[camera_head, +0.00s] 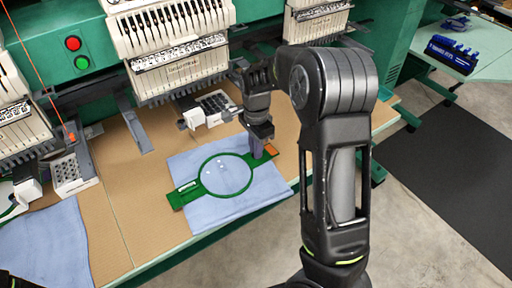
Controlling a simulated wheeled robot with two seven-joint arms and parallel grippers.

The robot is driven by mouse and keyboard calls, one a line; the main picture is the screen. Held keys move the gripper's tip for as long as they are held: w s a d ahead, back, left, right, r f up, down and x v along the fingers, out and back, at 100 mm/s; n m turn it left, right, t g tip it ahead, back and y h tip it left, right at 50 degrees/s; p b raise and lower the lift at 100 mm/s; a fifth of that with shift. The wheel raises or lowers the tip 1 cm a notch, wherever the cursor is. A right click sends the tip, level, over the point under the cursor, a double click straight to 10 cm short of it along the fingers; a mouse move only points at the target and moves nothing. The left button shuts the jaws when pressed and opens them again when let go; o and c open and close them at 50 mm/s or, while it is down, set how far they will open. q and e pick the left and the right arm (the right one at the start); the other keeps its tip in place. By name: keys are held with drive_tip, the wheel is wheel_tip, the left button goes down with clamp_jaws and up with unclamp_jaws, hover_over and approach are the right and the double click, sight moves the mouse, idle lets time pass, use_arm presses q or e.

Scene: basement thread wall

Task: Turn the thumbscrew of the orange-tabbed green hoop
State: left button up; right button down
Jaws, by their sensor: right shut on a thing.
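The green hoop (203,188) lies flat on a light blue cloth (182,160) on the tan table.
Green embroidery machines with white needle heads (172,45) stand behind the tan table (100,215). Another blue cloth (45,245) lies at the left. A white machine arm (205,112) sits close behind the hoop. Blue spools (450,53) stand on a far table at upper right.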

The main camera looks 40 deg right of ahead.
idle(0.4)
drive_tip(key=c, duration=1.5)
unclamp_jaws()
drive_tip(key=shift+r, duration=0.1)
wheel_tip(320, 180, up, 8)
drive_tip(key=shift+f+b, duration=0.2)
drive_tip(key=shift+b, duration=0.15)
